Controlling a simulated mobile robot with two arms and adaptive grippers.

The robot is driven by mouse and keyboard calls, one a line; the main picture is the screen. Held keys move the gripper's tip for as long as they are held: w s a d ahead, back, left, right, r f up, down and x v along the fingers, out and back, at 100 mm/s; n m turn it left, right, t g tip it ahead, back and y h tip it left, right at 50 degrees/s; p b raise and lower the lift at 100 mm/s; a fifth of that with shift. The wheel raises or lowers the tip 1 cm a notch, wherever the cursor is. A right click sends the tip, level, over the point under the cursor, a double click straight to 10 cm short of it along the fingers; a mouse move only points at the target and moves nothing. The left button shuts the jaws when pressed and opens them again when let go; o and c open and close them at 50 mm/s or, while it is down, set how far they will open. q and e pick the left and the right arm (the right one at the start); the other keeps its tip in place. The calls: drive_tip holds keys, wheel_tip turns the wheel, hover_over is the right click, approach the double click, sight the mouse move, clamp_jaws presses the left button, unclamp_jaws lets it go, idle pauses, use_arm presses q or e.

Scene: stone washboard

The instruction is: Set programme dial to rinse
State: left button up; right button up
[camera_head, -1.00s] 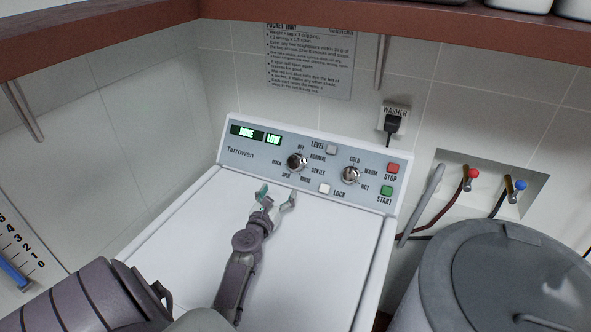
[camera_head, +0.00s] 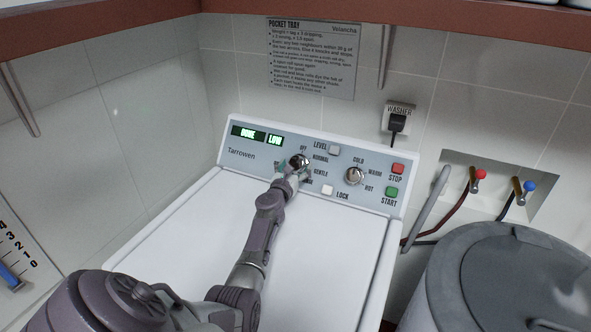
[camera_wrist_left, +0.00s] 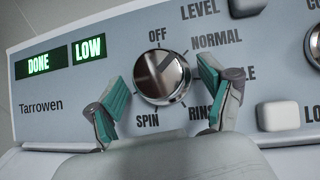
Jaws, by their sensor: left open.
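The programme dial (camera_head: 299,161) is a round chrome knob on the washer's pale blue panel. In the left wrist view the dial (camera_wrist_left: 161,76) has OFF above it, NORMAL at upper right, RINSE at lower right and SPIN at lower left. A dark mark on its face slants toward the upper right; its exact setting is hard to tell. My left gripper (camera_head: 294,172) is at the dial, open. In the wrist view its green-padded fingers (camera_wrist_left: 167,92) stand on either side of the knob, with gaps visible. The right finger partly covers RINSE and GENTLE. My right gripper is not in view.
The displays (camera_head: 257,136) read DONE and LOW. A temperature knob (camera_head: 355,175), a red STOP button (camera_head: 398,168), a green START button (camera_head: 391,192), and pale LEVEL (camera_head: 334,150) and LOCK (camera_head: 328,190) buttons are nearby. A grey metal drum (camera_head: 450,270) stands at right.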

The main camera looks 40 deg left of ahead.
use_arm(q)
drive_tip(key=c, duration=1.2)
drive_tip(key=shift+o, duration=0.2)
